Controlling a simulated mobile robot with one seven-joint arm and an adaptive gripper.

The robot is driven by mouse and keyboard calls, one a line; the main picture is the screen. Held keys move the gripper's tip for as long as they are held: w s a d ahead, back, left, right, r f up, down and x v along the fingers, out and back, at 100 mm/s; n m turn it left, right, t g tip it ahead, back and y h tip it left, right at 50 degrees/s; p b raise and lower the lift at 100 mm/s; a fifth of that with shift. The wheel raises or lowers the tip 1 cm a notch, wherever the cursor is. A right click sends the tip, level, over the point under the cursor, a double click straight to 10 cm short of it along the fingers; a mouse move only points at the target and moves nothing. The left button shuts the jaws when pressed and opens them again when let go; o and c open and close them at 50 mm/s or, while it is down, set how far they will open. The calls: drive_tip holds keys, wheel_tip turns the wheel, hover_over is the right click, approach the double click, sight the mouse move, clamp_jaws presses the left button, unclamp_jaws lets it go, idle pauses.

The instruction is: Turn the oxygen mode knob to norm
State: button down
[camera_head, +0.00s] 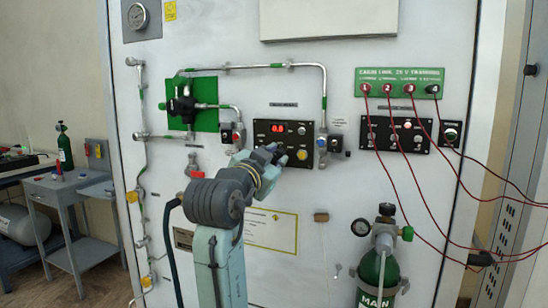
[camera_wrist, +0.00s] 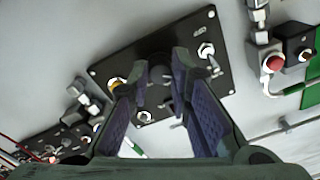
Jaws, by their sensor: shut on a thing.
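The black control panel (camera_head: 262,128) is on the white wall and has a red display reading about 0.8. My gripper (camera_head: 272,152) reaches up to the panel's lower middle. In the wrist view my gripper (camera_wrist: 161,78) has its two fingers on either side of a dark knob (camera_wrist: 160,75) on the panel (camera_wrist: 205,78) and is closed on it. Which way the knob points is hidden, and its label cannot be read. In the head view my arm and fingers cover the knob.
A yellow knob (camera_head: 302,155) is just right of my gripper. Metal pipes run above. Red cables (camera_head: 440,150) hang at the right, near a green cylinder (camera_head: 378,272).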

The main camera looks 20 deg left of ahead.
drive_tip(key=shift+n, duration=0.4)
drive_tip(key=c, duration=1.5)
unclamp_jaws()
drive_tip(key=shift+o, duration=0.2)
drive_tip(key=s, duration=1.2)
drive_tip(key=shift+f, duration=0.3)
drive_tip(key=shift+a, duration=0.1)
